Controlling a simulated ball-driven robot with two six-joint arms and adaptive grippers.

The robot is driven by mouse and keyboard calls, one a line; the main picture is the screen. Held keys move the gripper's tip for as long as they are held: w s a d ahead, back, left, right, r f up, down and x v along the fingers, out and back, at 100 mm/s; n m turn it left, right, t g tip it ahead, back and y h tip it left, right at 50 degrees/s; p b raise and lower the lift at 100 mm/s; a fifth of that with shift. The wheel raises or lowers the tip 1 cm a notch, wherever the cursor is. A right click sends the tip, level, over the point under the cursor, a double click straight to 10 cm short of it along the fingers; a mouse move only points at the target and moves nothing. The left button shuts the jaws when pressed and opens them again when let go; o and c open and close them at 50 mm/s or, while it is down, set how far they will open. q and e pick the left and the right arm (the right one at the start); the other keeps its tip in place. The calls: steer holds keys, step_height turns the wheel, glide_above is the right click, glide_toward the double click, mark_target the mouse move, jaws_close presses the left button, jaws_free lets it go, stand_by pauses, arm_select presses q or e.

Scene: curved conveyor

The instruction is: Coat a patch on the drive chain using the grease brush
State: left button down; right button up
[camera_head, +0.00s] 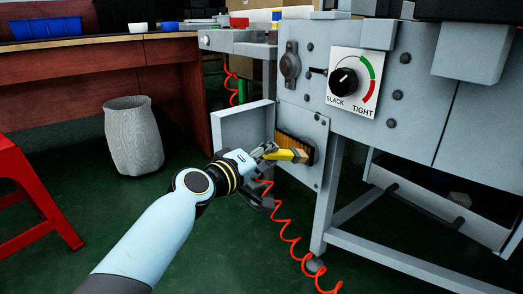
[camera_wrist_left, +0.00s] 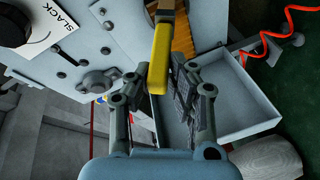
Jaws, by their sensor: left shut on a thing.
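My left gripper (camera_head: 268,152) is shut on the yellow handle of the grease brush (camera_head: 286,155). It holds the brush at an opening in the grey machine's front. In the left wrist view the yellow handle (camera_wrist_left: 159,62) lies between the fingers (camera_wrist_left: 158,92), and its far end runs out of the top edge. A ridged golden-brown surface, seemingly the drive chain (camera_head: 291,140), shows inside the dark opening; it also shows in the left wrist view (camera_wrist_left: 183,42). The bristles are not clear, and I cannot tell whether they touch it. My right gripper is in neither view.
A grey hatch door (camera_head: 240,138) stands open left of the opening. A SLACK/TIGHT dial (camera_head: 344,80) is above it. A red coiled hose (camera_head: 291,235) hangs below. A grey bin (camera_head: 133,136) and a red stool (camera_head: 28,190) stand at the left.

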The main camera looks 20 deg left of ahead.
arm_select(q)
steer(key=shift+s+d, duration=0.4)
steer(key=shift+d, duration=0.15)
steer(key=w+a, duration=0.2)
steer(key=a, duration=0.1)
steer(key=shift+w+a+b, duration=0.1)
steer(key=shift+w+b, duration=0.15)
steer(key=shift+b, duration=0.05)
steer(key=shift+s+a, duration=0.9)
steer(key=shift+s, duration=0.3)
steer(key=shift+s+a, duration=0.9)
steer(key=shift+s, duration=0.25)
steer(key=shift+s+a, duration=0.95)
steer(key=shift+s, duration=0.25)
